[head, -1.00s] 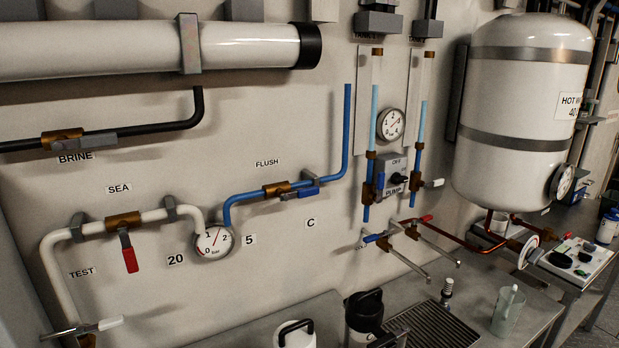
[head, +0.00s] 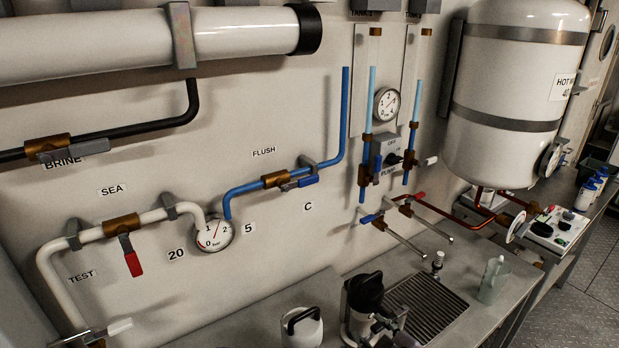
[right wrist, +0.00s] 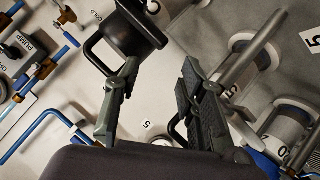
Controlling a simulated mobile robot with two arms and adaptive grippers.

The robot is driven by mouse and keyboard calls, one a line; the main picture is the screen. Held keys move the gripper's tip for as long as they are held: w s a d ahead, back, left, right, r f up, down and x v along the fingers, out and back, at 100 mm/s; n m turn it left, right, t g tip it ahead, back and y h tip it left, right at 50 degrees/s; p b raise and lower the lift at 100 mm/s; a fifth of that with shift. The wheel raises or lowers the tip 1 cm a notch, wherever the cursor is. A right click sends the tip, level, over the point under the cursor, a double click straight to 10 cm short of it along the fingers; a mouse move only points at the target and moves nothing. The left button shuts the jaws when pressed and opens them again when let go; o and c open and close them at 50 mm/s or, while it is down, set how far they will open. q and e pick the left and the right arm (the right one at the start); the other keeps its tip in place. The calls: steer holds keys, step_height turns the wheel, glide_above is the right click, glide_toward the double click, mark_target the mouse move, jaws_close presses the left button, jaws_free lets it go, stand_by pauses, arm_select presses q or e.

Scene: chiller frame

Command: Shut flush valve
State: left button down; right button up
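The flush valve (head: 276,180) is a brass body on the blue pipe under the FLUSH label (head: 263,151). Its blue lever (head: 303,182) lies along the pipe, pointing right. My right gripper (head: 386,326) is at the bottom of the head view, in front of the black-lidded canister, well below and right of the valve. In the right wrist view its two fingers (right wrist: 158,105) stand apart, with nothing held between them. A bent blue pipe (right wrist: 45,125) shows at the left there; I cannot tell whether the valve shows. My left gripper is not in view.
A black-lidded canister (head: 366,288), a white jug (head: 300,328) and a clear cup (head: 492,280) stand on the counter. A gauge (head: 214,235) and the red-handled SEA valve (head: 124,226) are left of the flush valve. The wall around the flush lever is clear.

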steer(key=w+a+r+n+t+y, duration=0.2)
steer(key=w+r+n, duration=0.15)
steer(key=r, duration=0.35)
steer(key=w+a+r+n+t+y, duration=0.1)
steer(key=w+r+n+y, duration=0.1)
steer(key=w+r+n, duration=0.3)
steer(key=n+y, duration=0.3)
steer(key=n, duration=0.3)
glide_toward(311, 182)
steer(key=p+x, duration=0.5)
steer(key=x, duration=0.5)
steer(key=shift+w+a, duration=0.25)
steer(key=shift+w, duration=0.05)
steer(key=shift+c, duration=0.2)
jaws_close()
steer(key=shift+m, duration=0.25)
